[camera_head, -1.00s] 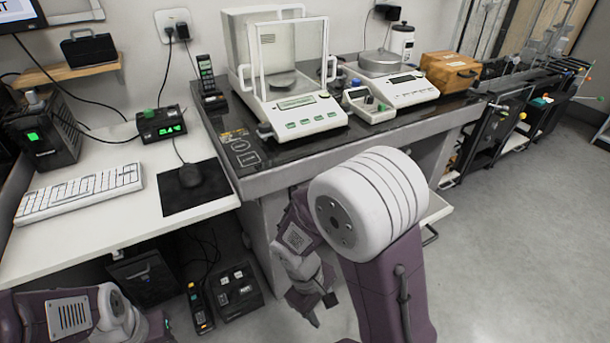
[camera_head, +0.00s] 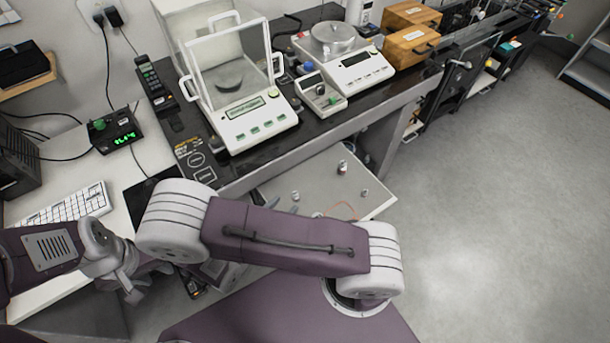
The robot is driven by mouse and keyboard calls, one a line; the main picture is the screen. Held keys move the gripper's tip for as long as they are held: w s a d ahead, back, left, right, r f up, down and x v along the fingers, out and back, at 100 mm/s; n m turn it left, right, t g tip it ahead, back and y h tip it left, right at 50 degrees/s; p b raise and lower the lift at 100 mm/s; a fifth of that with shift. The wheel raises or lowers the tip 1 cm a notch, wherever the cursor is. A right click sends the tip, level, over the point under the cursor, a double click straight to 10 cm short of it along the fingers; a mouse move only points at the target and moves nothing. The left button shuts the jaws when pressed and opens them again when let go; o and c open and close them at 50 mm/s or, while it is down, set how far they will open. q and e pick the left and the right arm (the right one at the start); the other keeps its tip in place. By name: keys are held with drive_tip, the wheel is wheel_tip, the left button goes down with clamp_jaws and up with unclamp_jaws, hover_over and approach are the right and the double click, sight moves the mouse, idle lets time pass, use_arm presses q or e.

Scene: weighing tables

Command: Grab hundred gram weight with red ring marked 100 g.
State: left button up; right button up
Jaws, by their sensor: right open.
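Small metal weights stand on a pale pull-out surface (camera_head: 318,172) below the dark bench. One weight (camera_head: 342,167) near its back right seems to have a reddish band, but the marking is too small to read. A smaller weight (camera_head: 364,192) stands near its right edge. My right gripper (camera_head: 284,206) is open and only partly shows over the pale surface, left of and nearer than the banded weight and apart from it. My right arm's link hides the rest of it. My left gripper (camera_head: 131,288) is at the lower left, away from the weights; its jaws are unclear.
On the dark bench (camera_head: 300,135) stand a large balance with a glass shield (camera_head: 262,122), a small device (camera_head: 322,97) and a second balance (camera_head: 362,72). Wooden boxes (camera_head: 404,46) are behind. Open floor (camera_head: 500,200) lies to the right.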

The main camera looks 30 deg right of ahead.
sight(294, 196)
drive_tip(key=b+x, duration=0.1)
drive_tip(key=x, duration=0.7)
drive_tip(key=shift+d+f, duration=0.1)
drive_tip(key=shift+f, duration=0.15)
drive_tip(key=shift+r, duration=0.1)
drive_tip(key=shift+c, duration=1.2)
clamp_jaws()
